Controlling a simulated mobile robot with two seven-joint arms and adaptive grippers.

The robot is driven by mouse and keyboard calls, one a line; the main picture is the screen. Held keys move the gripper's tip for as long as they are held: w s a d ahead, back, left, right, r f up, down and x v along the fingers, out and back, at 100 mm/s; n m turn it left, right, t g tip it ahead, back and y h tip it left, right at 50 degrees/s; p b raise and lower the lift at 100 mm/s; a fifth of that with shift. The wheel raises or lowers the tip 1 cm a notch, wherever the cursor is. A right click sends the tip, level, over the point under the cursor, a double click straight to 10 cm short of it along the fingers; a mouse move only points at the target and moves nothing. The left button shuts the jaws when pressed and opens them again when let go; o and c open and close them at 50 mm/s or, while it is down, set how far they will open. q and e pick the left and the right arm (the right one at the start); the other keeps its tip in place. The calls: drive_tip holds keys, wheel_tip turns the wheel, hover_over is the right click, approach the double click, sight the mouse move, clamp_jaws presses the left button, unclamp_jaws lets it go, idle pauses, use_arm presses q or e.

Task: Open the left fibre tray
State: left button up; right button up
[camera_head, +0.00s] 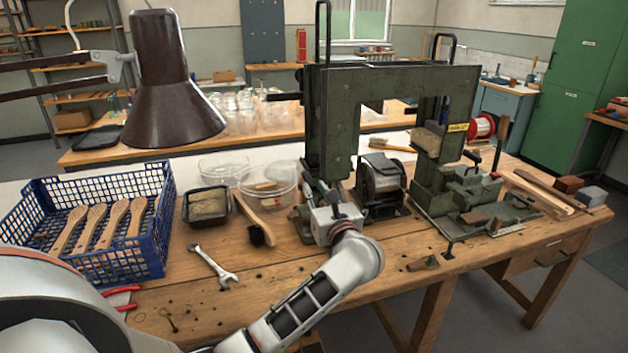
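The dark green tufting machine (340,118) stands on the wooden workbench. My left gripper (318,190) is at the foot of its left column, pointing away from me. Its pale wrist and body hide most of the fingers and what lies behind them. I cannot tell whether it touches the machine or grips anything. No fibre tray on the machine's left side can be made out; that spot is partly behind my gripper. A small black tray (207,220) with a tan fibre block sits on the bench left of the gripper. My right gripper is not in view.
A blue crate (125,262) with wooden brush handles stands at the left under a brown lamp (170,85). A wrench (215,267), a wooden brush (254,219) and clear bowls (268,185) lie near my arm. A dark drum unit (381,185) stands right of my gripper.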

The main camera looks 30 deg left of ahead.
sight(313, 186)
use_arm(q)
drive_tip(key=shift+x, duration=2.65)
clamp_jaws()
